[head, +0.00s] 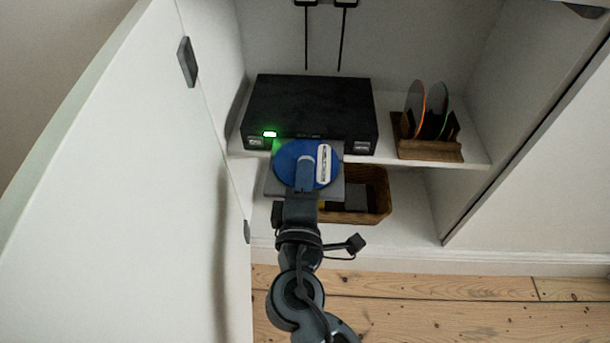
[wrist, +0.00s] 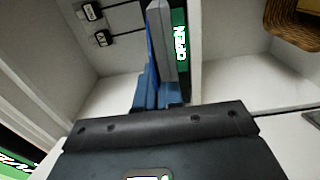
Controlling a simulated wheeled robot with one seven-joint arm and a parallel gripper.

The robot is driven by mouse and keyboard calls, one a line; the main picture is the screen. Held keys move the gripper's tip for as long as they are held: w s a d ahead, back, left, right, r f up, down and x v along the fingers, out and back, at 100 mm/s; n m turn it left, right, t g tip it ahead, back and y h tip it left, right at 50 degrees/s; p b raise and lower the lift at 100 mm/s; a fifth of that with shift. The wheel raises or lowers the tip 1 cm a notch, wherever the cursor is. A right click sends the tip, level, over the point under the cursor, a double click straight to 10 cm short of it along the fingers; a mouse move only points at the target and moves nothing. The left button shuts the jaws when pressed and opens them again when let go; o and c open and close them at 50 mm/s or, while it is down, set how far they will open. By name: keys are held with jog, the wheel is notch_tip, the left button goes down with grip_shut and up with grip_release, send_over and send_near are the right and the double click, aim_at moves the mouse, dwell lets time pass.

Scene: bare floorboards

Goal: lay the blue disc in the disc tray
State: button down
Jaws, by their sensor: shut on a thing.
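The blue disc (head: 289,161) with a white label strip is in my gripper (head: 305,168), in front of the black player (head: 312,106). The disc tray (head: 334,191), a grey slab, sticks out from the player's front; its edges show around and below the disc in the head view. In the wrist view my gripper (wrist: 158,95) is shut on the disc, a thin blue edge (wrist: 149,45) close beside the grey tray (wrist: 162,38). The disc overlaps the tray; I cannot tell whether they touch. A green display (wrist: 180,45) reads OPEN.
A wooden rack (head: 430,150) with several discs stands on the shelf to the right. A wicker basket (head: 378,203) is on the lower shelf, below the tray. The open cabinet door (head: 170,190) stands close on the left. Floorboards in front are bare.

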jog(key=shift+s+d+f, duration=0.1)
jog(key=shift+s+f, duration=0.1)
jog(key=shift+f, duration=0.5)
dwell(0.5)
dwell(0.3)
jog(key=c, duration=1.5)
grip_release()
jog(key=shift+f+b, duration=0.4)
jog(key=shift+b, duration=0.25)
jog(key=shift+s, duration=0.35)
jog(key=o, duration=0.4)
jog(key=s, duration=0.7)
jog(key=shift+a+r, duration=0.2)
jog(key=shift+r, duration=0.15)
